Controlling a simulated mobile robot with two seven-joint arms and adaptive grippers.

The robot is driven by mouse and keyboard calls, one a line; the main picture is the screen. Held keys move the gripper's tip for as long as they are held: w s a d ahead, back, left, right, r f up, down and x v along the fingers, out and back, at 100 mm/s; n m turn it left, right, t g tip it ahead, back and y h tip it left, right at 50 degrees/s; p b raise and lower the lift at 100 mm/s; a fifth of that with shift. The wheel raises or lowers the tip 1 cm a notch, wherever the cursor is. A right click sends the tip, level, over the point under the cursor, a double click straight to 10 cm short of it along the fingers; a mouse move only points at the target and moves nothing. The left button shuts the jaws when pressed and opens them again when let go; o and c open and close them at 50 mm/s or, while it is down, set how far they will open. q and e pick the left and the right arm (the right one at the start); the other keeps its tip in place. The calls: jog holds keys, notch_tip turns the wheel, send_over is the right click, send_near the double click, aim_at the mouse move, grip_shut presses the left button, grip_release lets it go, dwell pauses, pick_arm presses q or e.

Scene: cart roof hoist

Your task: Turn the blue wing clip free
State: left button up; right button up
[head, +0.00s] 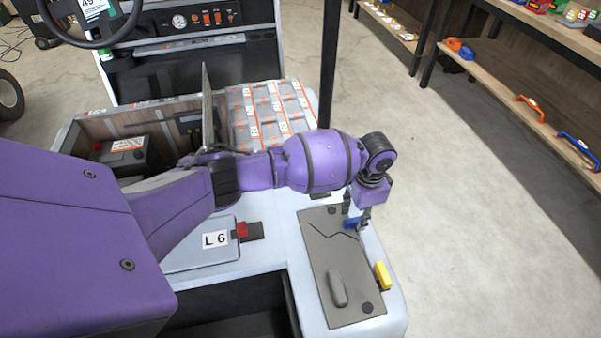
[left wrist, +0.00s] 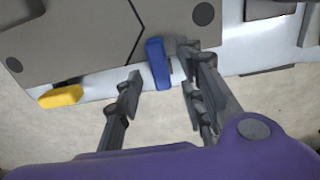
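The blue wing clip (head: 350,224) sits at the edge of a grey plate (head: 318,250) on the cart's light top. In the left wrist view the blue clip (left wrist: 157,64) stands across the plate edge, near the end of a jagged dark line. My left gripper (head: 357,212) points down over the clip. In the left wrist view its fingers (left wrist: 161,61) are apart, one on each side of the clip, with a gap seen on the left side. Contact on the right side is hard to tell. My right gripper is in neither view.
A yellow clip (head: 383,275) sits further along the same plate edge, near a grey handle (head: 338,288). A red latch (head: 241,230) is beside the L 6 lid (head: 195,252). A dark post (head: 328,65) rises behind my arm. Shelves (head: 530,110) stand at the right beyond open floor.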

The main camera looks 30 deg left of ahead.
pick_arm(q)
jog(key=shift+w+f, duration=0.1)
jog(key=shift+f, duration=0.65)
jog(key=shift+d+f, duration=0.1)
jog(key=shift+f, duration=0.05)
jog(key=shift+c, duration=0.4)
grip_shut()
